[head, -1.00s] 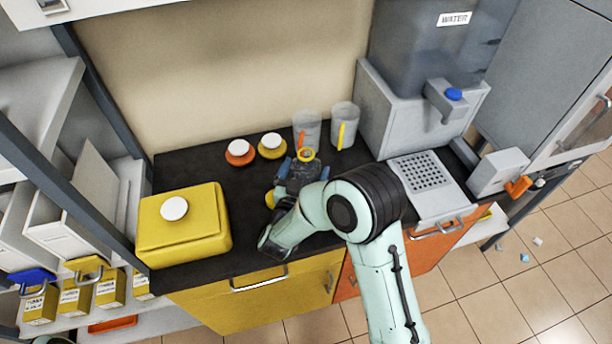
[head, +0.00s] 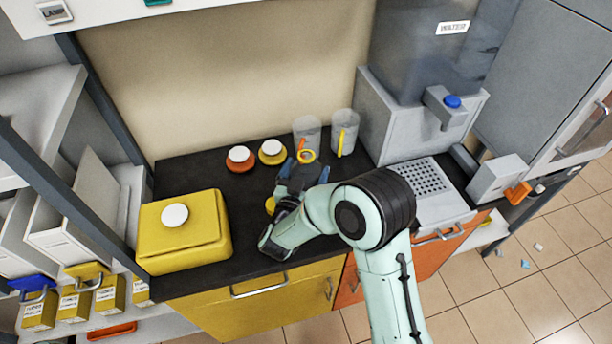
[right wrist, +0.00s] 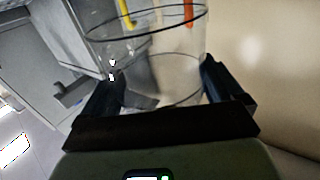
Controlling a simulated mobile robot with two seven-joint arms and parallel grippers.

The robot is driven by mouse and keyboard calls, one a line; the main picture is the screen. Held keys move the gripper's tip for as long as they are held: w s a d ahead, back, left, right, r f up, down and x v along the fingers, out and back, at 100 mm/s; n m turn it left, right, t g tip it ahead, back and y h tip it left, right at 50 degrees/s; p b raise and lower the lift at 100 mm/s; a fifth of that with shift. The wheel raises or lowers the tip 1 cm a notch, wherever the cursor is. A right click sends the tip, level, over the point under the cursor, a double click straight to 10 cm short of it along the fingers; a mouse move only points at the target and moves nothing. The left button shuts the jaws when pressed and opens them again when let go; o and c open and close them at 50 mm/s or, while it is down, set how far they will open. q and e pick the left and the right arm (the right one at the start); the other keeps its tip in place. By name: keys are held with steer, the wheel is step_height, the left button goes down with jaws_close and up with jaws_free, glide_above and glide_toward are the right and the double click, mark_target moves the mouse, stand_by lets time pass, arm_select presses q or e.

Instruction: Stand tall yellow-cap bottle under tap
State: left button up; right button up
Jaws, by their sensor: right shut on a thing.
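In the right wrist view my right gripper (right wrist: 160,92) is shut on a clear, see-through cylinder (right wrist: 150,55). I cannot tell whether its base touches the counter. The water tap (head: 440,105) with a blue button juts from the dispenser at the right, above a perforated drip tray (head: 455,205). My left gripper is not in view.
Orange (head: 238,165) and yellow (head: 272,157) knobbed pieces and a yellow box (head: 180,245) are to the left. The drip tray is clear.

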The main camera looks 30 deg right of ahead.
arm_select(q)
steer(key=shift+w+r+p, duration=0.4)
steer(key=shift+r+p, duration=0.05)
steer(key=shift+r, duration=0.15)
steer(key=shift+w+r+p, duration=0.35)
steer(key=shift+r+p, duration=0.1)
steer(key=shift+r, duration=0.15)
arm_select(e)
step_height(320, 180, up, 18)
